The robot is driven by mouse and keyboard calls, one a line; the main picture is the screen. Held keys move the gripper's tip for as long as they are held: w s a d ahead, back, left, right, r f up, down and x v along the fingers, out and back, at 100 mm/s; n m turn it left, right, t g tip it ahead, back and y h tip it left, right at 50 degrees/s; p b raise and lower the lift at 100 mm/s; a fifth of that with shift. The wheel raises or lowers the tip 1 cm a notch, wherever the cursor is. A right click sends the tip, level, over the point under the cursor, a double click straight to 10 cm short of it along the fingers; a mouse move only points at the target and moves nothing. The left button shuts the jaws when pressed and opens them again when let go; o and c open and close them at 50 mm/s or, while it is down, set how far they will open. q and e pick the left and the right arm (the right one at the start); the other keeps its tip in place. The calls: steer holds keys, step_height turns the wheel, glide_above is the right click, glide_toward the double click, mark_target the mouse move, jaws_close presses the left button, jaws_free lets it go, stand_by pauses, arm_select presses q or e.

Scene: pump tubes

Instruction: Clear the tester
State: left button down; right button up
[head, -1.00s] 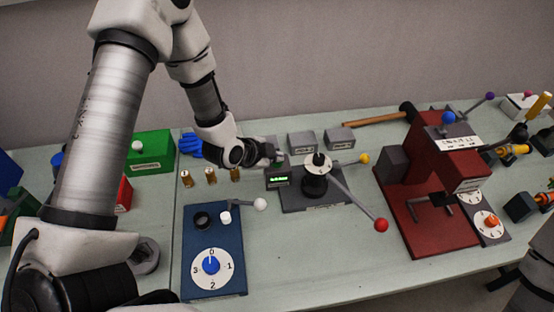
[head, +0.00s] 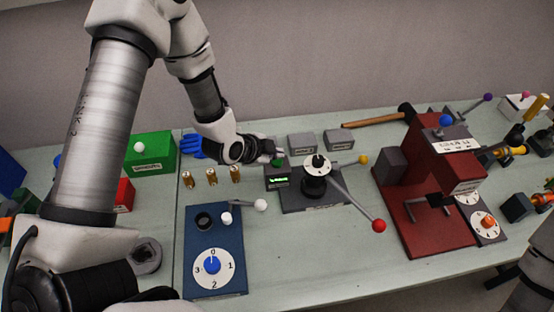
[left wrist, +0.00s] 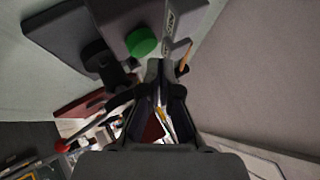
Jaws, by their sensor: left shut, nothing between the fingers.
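The tester (head: 318,196) has a dark base, a white dial on a black hub, a long lever with a red ball and a short arm with a yellow ball. Its grey box (head: 277,181) carries a lit green display, whose text is too small to read. A green button (left wrist: 141,41) sits on the box in the left wrist view; it also shows in the head view (head: 277,162). My left gripper (head: 268,159) is shut and empty, just beside the button at the box's back left. Its fingertips also show in the left wrist view (left wrist: 160,66). My right gripper is out of view.
A blue panel (head: 214,283) with a dial stands in front. Several brass pieces (head: 211,177) stand left of the tester. Two grey boxes (head: 302,143) stand behind it. A red press (head: 432,232) and a hammer (head: 376,119) are to the right. The table front centre is clear.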

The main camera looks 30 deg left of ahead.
mark_target(275, 162)
arm_select(q)
steer(key=shift+r+p, duration=2.1)
steer(key=shift+r, duration=0.5)
steer(key=shift+f, duration=0.1)
